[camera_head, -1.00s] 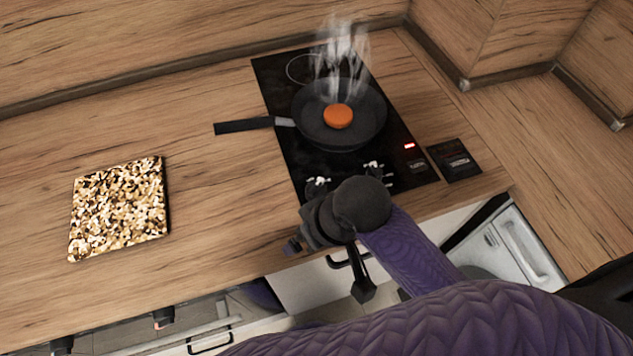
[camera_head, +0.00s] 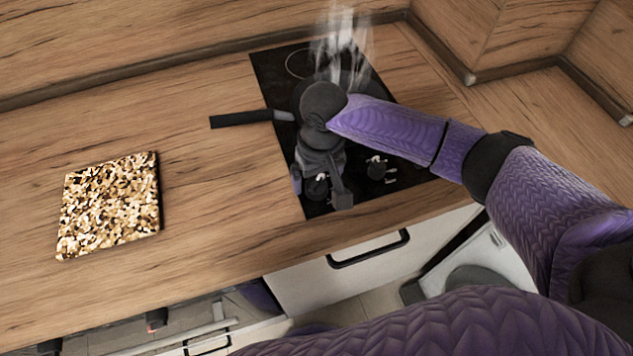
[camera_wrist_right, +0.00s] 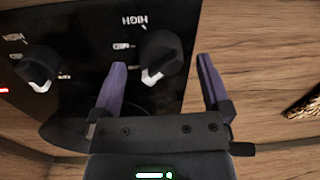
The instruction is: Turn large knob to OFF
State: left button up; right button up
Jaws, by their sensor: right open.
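Two black knobs with white marks sit on the front of the black hob. In the head view the left knob (camera_head: 316,188) is at my right gripper (camera_head: 310,180), and the right knob (camera_head: 376,169) stands clear. The other knob (camera_wrist_right: 38,68) is left of the fingers. No firm contact shows. My left gripper is out of view.
A frying pan, its handle (camera_head: 240,119) pointing left, stands on the hob (camera_head: 268,75) with steam rising; my right arm hides much of it. A speckled board (camera_head: 108,207) lies on the counter at left. A drawer handle (camera_head: 368,248) juts below the counter edge.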

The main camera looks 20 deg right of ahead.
jog(key=shift+f, duration=0.7)
